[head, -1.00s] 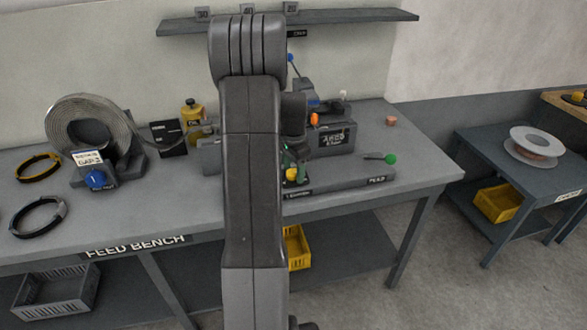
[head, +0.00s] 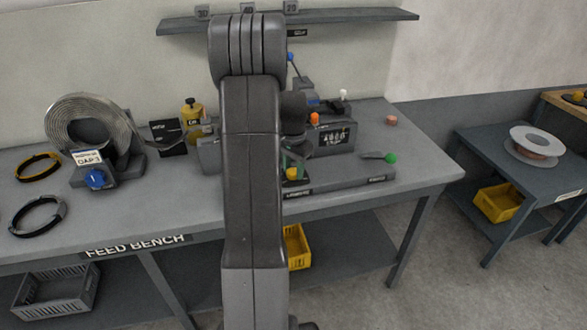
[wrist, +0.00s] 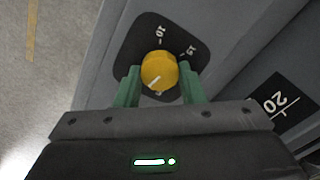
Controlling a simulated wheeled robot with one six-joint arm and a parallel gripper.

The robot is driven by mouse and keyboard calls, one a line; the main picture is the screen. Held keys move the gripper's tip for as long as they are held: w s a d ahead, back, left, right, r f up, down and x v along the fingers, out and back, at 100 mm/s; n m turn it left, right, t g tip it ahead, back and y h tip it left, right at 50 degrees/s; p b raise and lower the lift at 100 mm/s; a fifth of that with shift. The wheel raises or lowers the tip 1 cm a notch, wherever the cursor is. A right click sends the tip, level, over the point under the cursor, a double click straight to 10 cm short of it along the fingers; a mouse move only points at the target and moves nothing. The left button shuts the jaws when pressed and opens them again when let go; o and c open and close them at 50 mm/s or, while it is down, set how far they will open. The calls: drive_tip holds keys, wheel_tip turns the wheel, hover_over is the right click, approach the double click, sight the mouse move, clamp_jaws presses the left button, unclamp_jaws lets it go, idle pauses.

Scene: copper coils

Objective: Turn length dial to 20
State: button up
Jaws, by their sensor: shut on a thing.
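The length dial (wrist: 159,70) is a round yellow knob with a white pointer line, on a black plate with white marks. In the wrist view the marks 10 and 15 show on the far side; a mark on the near side is mostly hidden. The pointer is aimed toward the near side, down and left in the picture. My gripper (wrist: 160,88) has its green fingers on either side of the knob, shut on it. In the head view the yellow knob (head: 292,173) shows just right of my arm, and my gripper is mostly hidden behind the arm.
In the head view a lever with a green ball (head: 390,158) stands right of the dial. A wire coil (head: 88,130) and blue knob (head: 96,179) are at the left of the bench.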

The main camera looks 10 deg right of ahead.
drive_tip(key=n, duration=0.4)
drive_tip(key=shift+n, duration=0.3)
drive_tip(key=n, duration=1.1)
drive_tip(key=shift+a, duration=0.1)
drive_tip(key=n, duration=0.4)
drive_tip(key=shift+n+b, duration=0.3)
drive_tip(key=o, duration=1)
drive_tip(key=shift+r, duration=0.1)
